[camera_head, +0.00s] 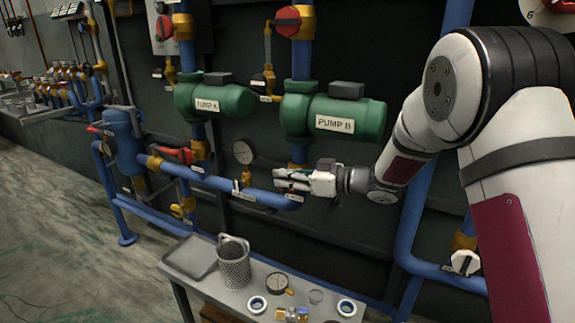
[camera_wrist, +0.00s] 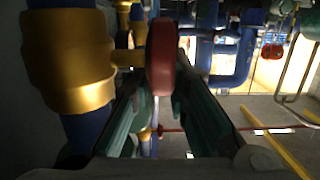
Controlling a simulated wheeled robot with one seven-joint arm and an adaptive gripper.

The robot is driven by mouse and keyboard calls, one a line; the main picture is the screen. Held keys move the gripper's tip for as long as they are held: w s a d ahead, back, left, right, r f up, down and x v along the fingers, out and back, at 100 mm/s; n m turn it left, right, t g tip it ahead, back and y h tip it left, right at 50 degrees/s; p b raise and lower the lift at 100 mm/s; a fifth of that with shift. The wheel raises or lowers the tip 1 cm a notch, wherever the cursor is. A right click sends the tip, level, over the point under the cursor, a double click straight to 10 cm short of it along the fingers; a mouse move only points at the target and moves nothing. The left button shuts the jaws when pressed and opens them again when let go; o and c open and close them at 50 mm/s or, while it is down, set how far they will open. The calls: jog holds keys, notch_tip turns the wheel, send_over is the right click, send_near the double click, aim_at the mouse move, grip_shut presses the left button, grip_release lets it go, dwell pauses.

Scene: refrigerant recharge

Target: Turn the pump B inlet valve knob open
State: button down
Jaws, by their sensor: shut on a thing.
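The green pump labelled PUMP B (camera_head: 345,112) is mounted on the wall in the head view. My gripper (camera_head: 284,180) is just below it, at the blue pipe under the pump. In the wrist view a red knob (camera_wrist: 161,58) stands edge-on between the two fingers of my gripper (camera_wrist: 160,82), which are shut on it. The knob joins a brass valve stem (camera_wrist: 126,58) beside a brass fitting (camera_wrist: 68,62) on a blue pipe. In the head view my gripper hides the knob, so its turned angle cannot be told.
A pump labelled PUMP A (camera_head: 215,103) is to the left, with a red-handled valve (camera_head: 176,154) below it. A gauge (camera_head: 244,152) hangs close left of my gripper. A small table (camera_head: 215,290) with a mesh basket (camera_head: 234,265) and several parts stands below.

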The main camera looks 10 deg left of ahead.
jog(key=shift+w+a+r+g+h+p, duration=0.15)
jog(key=shift+g+h+p, duration=0.55)
jog(key=shift+p, duration=2.55)
jog(key=shift+f+h+p, duration=0.25)
jog(key=shift+h+p, duration=0.35)
jog(key=c, duration=1.5)
grip_release()
jog(key=shift+c, duration=0.2)
jog(key=v, duration=0.7)
jog(key=shift+s, duration=0.25)
